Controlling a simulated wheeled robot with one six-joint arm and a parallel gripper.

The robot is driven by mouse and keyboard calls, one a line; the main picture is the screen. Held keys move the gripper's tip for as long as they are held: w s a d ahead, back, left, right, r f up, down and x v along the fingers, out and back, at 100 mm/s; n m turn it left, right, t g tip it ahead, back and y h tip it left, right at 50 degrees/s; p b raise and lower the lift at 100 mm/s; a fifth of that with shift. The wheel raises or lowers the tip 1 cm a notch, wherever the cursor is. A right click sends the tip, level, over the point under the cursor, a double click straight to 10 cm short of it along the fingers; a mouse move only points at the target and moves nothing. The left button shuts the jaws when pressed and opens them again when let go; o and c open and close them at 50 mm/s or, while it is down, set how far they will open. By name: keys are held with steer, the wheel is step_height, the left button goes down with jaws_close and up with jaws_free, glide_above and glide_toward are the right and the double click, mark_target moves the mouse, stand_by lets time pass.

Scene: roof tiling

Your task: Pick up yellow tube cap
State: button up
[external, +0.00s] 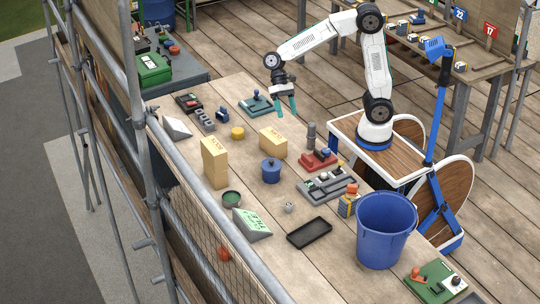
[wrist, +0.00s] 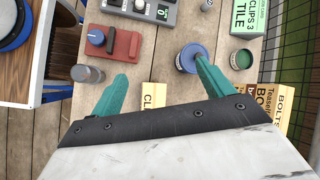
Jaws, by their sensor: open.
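The yellow tube cap (external: 237,133) looks like a short round yellow disc.
A blue lidded pot (external: 271,171), a red block fixture (external: 320,160), a black tray (external: 310,233) and a blue bucket (external: 385,230) crowd the bench. Scaffold rails run along the left.

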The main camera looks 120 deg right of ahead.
steer(key=w+d+f+m+t+y, duration=0.1)
steer(key=w+d+f+m, duration=0.1)
steer(key=d, duration=0.2)
steer(key=w+d+f+m+t, duration=0.1)
steer(key=w+d+f+m, duration=0.1)
steer(key=w+d, duration=0.15)
steer(key=m+t+y, duration=0.1)
steer(key=m+t, duration=0.5)
steer(key=m, duration=0.4)
glide_toward(239, 129)
steer(key=w+f, duration=0.1)
steer(key=w+a+f, duration=0.1)
steer(key=w, duration=0.1)
steer(key=shift+a+f, duration=0.25)
steer(key=shift+f, duration=0.05)
steer(key=shift+f+t, duration=0.2)
steer(key=shift+t, duration=0.1)
steer(key=shift+w+a+f, duration=0.15)
steer(key=shift+w+a, duration=0.05)
steer(key=shift+w, duration=0.05)
steer(key=x, duration=0.6)
steer(key=shift+a, duration=0.65)
steer(key=shift+s, duration=0.1)
steer(key=c, duration=1)
